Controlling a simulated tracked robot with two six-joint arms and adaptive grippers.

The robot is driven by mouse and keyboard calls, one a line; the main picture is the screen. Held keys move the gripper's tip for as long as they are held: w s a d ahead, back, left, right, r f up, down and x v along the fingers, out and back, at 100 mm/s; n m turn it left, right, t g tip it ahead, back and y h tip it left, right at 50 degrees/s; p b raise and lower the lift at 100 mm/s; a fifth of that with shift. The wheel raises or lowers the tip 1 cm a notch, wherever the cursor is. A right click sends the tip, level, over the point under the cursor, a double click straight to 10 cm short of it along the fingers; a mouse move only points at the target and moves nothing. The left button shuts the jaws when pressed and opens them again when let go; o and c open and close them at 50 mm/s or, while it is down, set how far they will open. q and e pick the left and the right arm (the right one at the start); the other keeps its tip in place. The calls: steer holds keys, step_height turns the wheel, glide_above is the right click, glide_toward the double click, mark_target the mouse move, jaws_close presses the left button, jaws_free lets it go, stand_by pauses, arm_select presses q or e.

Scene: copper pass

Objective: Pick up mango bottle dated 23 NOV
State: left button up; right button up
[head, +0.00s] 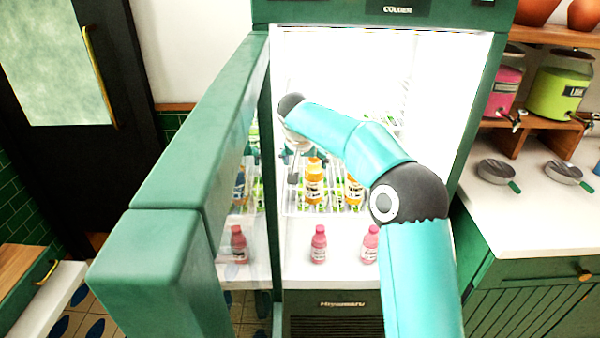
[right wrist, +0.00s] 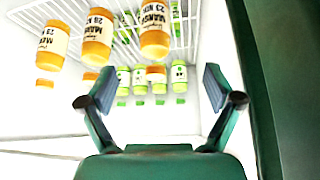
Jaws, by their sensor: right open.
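Orange mango bottles stand on a wire shelf inside the open fridge. In the right wrist view, the left bottle (right wrist: 53,45) has a label that appears to read 23 NOV. In the head view, an orange bottle (head: 314,185) shows beside another (head: 354,191) partly behind my arm. My right gripper (right wrist: 158,103) is open and empty, apart from the bottles. In the head view it (head: 293,165) is small, near the door side. My left gripper is out of view.
The green fridge door (head: 190,150) stands open at the left, close to my right gripper. Pink bottles (head: 319,244) stand on the fridge floor (head: 300,278). A counter with pans (head: 497,172) is at the right.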

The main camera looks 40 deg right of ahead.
mark_target(313, 179)
steer(key=x, duration=0.3)
steer(key=d+p+x, duration=0.1)
steer(key=x, duration=0.2)
steer(key=p+x, duration=0.1)
steer(key=x, duration=0.3)
steer(key=shift+s+d+r, duration=0.15)
steer(key=shift+d+r, duration=0.1)
steer(key=shift+d, duration=0.15)
steer(key=shift+d+f+p, duration=0.1)
steer(key=shift+f+p, duration=0.2)
steer(key=shift+f, duration=0.1)
steer(key=p+x, duration=0.2)
steer(key=x, duration=0.3)
steer(key=shift+p, duration=0.3)
steer(key=shift+f, duration=0.2)
steer(key=c, duration=1.5)
steer(key=shift+r, duration=0.1)
steer(key=shift+c, duration=0.5)
steer(key=shift+w+r, duration=0.1)
steer(key=shift+w, duration=0.15)
